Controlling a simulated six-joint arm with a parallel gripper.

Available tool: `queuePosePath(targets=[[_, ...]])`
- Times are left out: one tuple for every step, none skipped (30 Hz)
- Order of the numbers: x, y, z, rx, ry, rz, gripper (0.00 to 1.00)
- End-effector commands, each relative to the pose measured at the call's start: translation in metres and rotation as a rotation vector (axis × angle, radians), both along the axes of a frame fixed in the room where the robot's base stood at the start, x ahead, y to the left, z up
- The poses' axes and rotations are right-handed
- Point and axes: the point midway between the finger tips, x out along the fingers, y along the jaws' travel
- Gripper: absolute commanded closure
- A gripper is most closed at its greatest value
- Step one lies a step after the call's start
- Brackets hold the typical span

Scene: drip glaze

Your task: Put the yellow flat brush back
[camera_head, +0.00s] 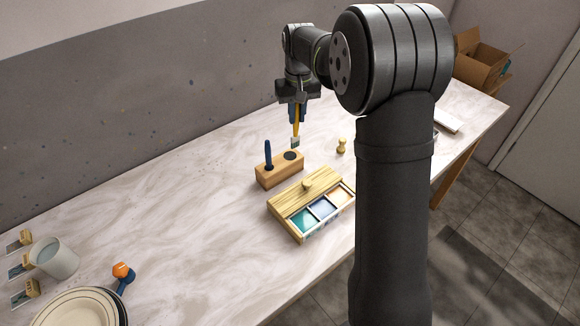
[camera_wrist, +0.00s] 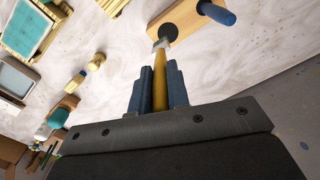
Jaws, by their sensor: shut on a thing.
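My gripper (camera_head: 297,110) is shut on the yellow flat brush (camera_head: 295,130), which hangs bristles down. In the wrist view my gripper (camera_wrist: 158,88) has its two blue fingers around the yellow handle (camera_wrist: 160,68). The brush's tip is blue-green in the head view and lies close to the dark round hole of the wooden holder block (camera_head: 284,177). I cannot tell whether the tip is above the hole or just behind it. A blue-handled tool (camera_head: 268,154) stands upright in the block's other hole. The block also shows in the wrist view (camera_wrist: 188,18).
A wooden box (camera_head: 290,202) with a knobbed lid and several glaze compartments stands in front of the block. A small wooden knob-shaped piece (camera_head: 341,146) stands to the right. A cup (camera_head: 54,259), plates (camera_head: 78,309) and an orange-and-blue tool (camera_head: 123,275) are at left.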

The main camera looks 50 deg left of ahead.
Motion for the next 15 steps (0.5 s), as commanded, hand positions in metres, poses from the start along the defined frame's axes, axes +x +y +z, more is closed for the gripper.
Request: queuePosePath(targets=[[-0.008,0.003,0.0,-0.001,-0.007,0.029,1.0],[-0.011,0.005,0.0,-0.002,-0.011,0.041,1.0],[-0.013,0.006,-0.001,-0.002,-0.014,0.054,1.0],[-0.015,0.006,-0.002,-0.003,-0.017,0.061,1.0],[-0.016,0.007,-0.004,-0.005,-0.017,0.066,1.0],[-0.017,0.007,-0.008,-0.006,-0.018,0.07,1.0],[-0.017,0.007,-0.011,-0.007,-0.018,0.072,1.0],[-0.017,0.007,-0.016,-0.008,-0.017,0.073,1.0],[-0.017,0.007,-0.022,-0.007,-0.018,0.072,1.0],[-0.017,0.007,-0.027,-0.007,-0.018,0.072,1.0],[-0.017,0.007,-0.031,-0.007,-0.018,0.072,1.0],[-0.017,0.007,-0.037,-0.007,-0.018,0.071,1.0],[-0.017,0.007,-0.04,-0.007,-0.018,0.071,1.0],[-0.017,0.007,-0.043,-0.007,-0.018,0.071,1.0],[-0.017,0.007,-0.046,-0.006,-0.018,0.071,1.0]])
